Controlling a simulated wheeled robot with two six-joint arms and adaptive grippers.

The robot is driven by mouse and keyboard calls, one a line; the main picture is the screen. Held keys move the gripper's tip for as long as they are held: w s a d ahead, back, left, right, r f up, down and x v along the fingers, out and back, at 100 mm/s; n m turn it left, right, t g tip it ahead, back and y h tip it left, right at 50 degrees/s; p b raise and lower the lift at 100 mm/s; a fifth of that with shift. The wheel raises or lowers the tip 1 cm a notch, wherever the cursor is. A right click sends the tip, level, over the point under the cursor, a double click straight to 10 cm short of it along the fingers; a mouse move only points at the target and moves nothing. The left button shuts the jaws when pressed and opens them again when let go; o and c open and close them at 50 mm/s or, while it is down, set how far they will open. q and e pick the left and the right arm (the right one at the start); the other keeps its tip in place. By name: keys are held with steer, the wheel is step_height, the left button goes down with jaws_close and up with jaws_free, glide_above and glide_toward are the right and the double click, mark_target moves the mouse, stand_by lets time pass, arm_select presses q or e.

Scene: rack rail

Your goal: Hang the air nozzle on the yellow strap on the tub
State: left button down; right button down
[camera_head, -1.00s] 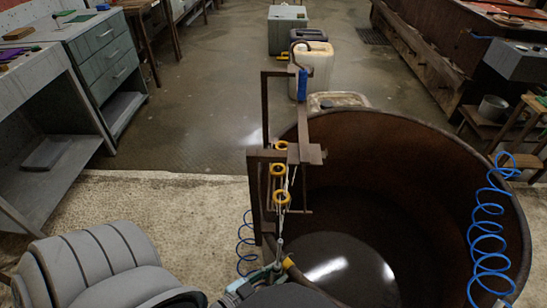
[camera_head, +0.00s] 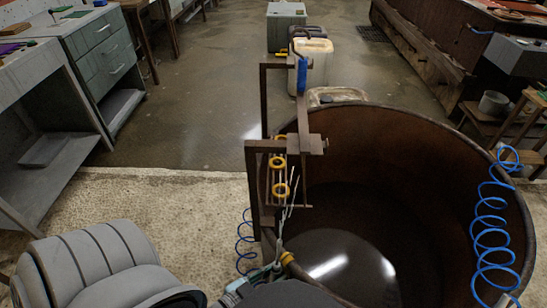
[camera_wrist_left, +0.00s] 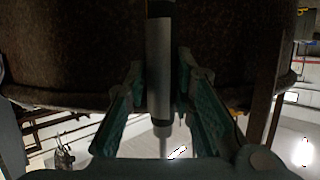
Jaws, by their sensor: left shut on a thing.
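My left gripper (camera_head: 268,270) is low at the near left rim of the rusty tub (camera_head: 440,140). In the left wrist view its green fingers (camera_wrist_left: 165,100) are shut on a grey cylinder (camera_wrist_left: 158,70) with a dark band and a thin pale stem, probably the air nozzle. In the head view a thin pale rod (camera_head: 281,232) rises just above the gripper; I cannot tell if it is part of the nozzle. A small yellow piece (camera_head: 287,258), probably the strap, shows at the rim beside the gripper, partly hidden. My right gripper is not in view.
A brown metal frame (camera_head: 264,100) with yellow rings (camera_head: 280,190) and a blue-handled item (camera_head: 302,75) stands at the tub's left rim, close above the gripper. Blue coiled hoses hang left (camera_head: 244,245) and right (camera_head: 489,220).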

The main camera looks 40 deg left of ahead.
arm_select(q)
steer(key=shift+f, duration=0.4)
steer(key=c, duration=1.3)
jaws_free()
steer(key=v, duration=1.2)
